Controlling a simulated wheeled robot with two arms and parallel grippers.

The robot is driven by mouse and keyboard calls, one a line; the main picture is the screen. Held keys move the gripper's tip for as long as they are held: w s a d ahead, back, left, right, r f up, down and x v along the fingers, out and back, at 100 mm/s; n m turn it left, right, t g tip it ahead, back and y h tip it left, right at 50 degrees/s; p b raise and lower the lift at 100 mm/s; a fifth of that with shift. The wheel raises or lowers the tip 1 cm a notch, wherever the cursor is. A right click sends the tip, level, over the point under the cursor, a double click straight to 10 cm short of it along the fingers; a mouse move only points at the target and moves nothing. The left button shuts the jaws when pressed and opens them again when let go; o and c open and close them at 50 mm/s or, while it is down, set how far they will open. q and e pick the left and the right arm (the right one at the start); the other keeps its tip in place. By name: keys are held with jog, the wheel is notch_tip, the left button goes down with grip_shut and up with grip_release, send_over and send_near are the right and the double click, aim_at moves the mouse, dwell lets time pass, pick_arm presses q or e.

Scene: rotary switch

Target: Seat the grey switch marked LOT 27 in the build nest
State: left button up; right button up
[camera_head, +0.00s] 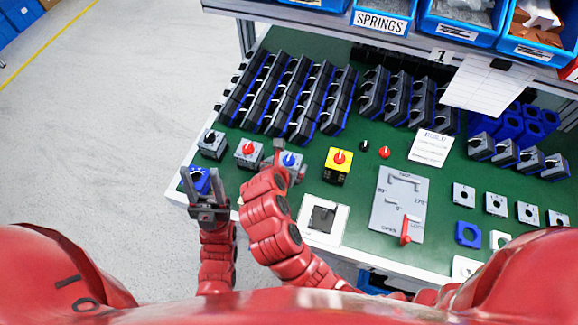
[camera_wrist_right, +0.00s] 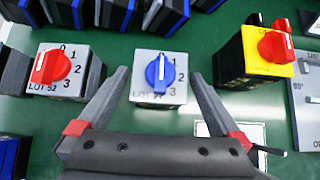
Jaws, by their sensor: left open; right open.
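A grey switch with a blue knob (camera_wrist_right: 160,76) stands on the green bench; its lettering begins LOT, but the number is hard to read. It also shows in the head view (camera_head: 290,161). My right gripper (camera_wrist_right: 159,82) is open, its fingers on either side of this switch with gaps, apart from it. My left gripper (camera_head: 207,208) is open and empty at the bench's left front edge, close to a blue block with a dark knob (camera_head: 198,180). A white plate with a dark square centre (camera_head: 322,217), possibly the build nest, lies at the front edge.
A grey switch with a red knob (camera_wrist_right: 55,68), marked about LOT 52, and a yellow switch (camera_wrist_right: 262,57) flank the blue-knob one. Another grey switch (camera_head: 212,143) stands further left. A grey gauge board with a red lever (camera_head: 400,200) lies right. Rows of dark switches fill the back.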

jog(key=shift+p+x, duration=0.4)
jog(key=shift+x, duration=1.9)
jog(key=c, duration=1.4)
